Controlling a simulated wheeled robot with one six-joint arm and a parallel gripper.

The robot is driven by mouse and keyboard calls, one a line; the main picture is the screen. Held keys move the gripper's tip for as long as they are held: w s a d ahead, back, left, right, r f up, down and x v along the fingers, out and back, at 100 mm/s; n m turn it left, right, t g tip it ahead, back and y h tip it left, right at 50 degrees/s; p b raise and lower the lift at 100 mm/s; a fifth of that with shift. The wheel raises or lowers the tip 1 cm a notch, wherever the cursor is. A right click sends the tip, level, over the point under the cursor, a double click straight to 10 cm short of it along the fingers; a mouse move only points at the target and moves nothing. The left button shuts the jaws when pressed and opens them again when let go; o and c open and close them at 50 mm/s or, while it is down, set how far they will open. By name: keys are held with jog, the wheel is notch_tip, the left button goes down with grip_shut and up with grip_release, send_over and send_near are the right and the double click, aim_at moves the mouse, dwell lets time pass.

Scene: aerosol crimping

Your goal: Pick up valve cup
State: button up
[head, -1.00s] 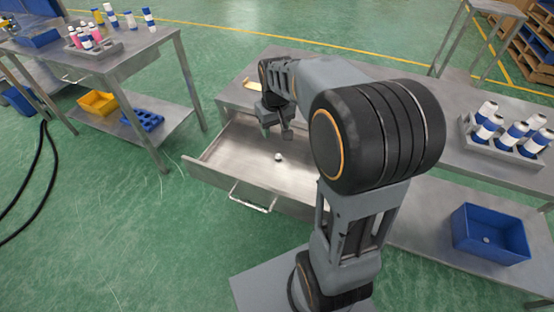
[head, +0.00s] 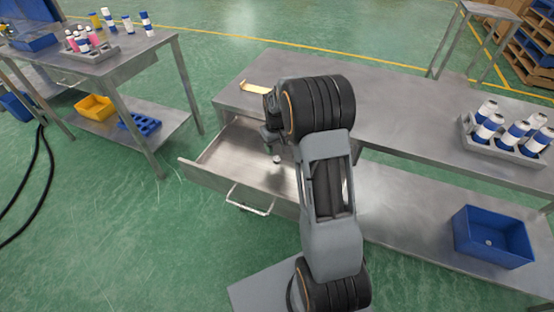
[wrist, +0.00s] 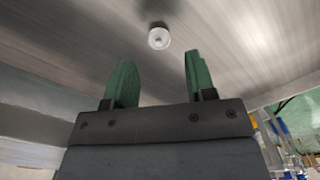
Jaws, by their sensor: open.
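The valve cup (head: 277,159) is a small, pale round piece on the floor of the open metal drawer (head: 228,160). In the wrist view the valve cup (wrist: 159,38) lies beyond my fingertips, roughly in line with the gap between them. My gripper (wrist: 156,78) is open and empty, its two green fingers spread apart and not touching the cup. In the head view my arm partly hides the gripper just above the cup, inside the drawer area.
The drawer's front wall and handle (head: 250,207) face my base. A rack of blue-and-white cans (head: 505,135) stands on the bench at right, with a blue bin (head: 491,236) on the shelf below. Another table (head: 108,65) stands at left.

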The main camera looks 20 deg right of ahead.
aim_at(276, 156)
jog(key=shift+w+f, duration=0.1)
jog(key=shift+f, duration=2.6)
jog(key=shift+c, duration=0.2)
jog(key=c, duration=0.8)
jog(key=shift+r, duration=0.15)
